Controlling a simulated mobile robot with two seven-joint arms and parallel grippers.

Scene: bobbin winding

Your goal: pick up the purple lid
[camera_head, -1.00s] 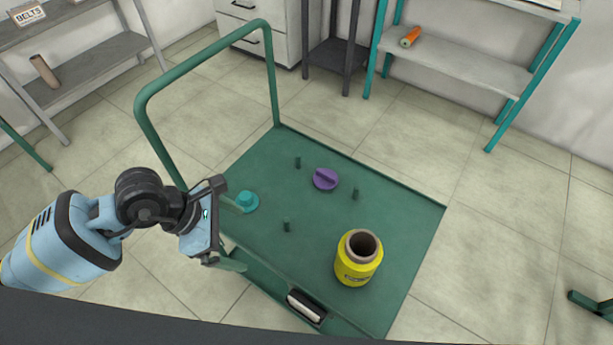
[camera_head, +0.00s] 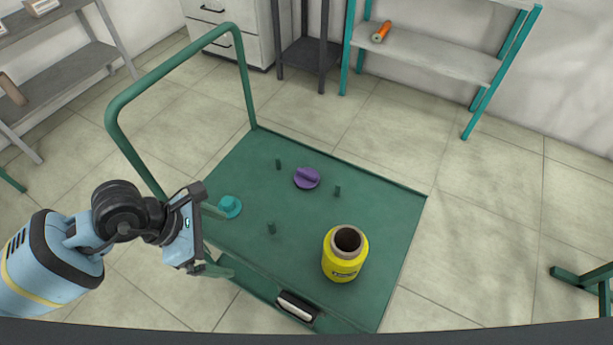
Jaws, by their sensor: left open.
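The purple lid (camera_head: 307,177) lies on the green cart bed (camera_head: 300,240), between short green pegs. It is a round disc with a raised grip bar on top. My left gripper (camera_head: 218,240) is open and empty at the cart's left side, with its fingers pointing right. It is apart from the purple lid, to its left and nearer to me. A teal lid (camera_head: 230,206) lies close by the upper finger; I cannot tell if they touch. My right gripper is not in view.
A yellow jar (camera_head: 345,255) with an open brown neck stands on the cart's right part. The green cart handle (camera_head: 180,68) rises at the left. A teal-legged shelf (camera_head: 430,55) with an orange roll (camera_head: 382,32) stands behind. The floor at right is mostly clear.

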